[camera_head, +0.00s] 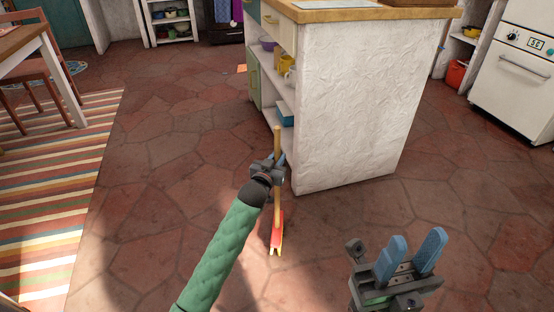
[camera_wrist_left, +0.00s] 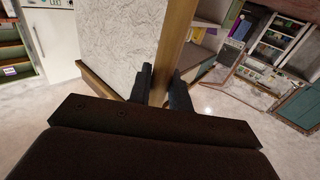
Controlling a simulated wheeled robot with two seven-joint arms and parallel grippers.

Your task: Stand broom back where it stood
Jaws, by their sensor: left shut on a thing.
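The broom (camera_head: 277,195) stands near upright in front of the kitchen island's left corner, with a wooden handle and a red head (camera_head: 276,232) with pale yellow bristles low at the floor. I cannot tell whether the bristles touch the floor. My left gripper (camera_head: 277,166) is shut around the handle at about mid-height. In the left wrist view the handle (camera_wrist_left: 174,50) runs up between the two dark fingers (camera_wrist_left: 168,90). My right gripper (camera_head: 411,258) is at the lower right, its two blue fingers apart with nothing between them.
The white textured island (camera_head: 350,100) with a wooden top stands right behind the broom, with open shelves on its left side. A striped rug (camera_head: 60,200) and a chair (camera_head: 45,60) are at the left. A white stove (camera_head: 515,70) is at the right. Tiled floor (camera_head: 170,160) is clear between.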

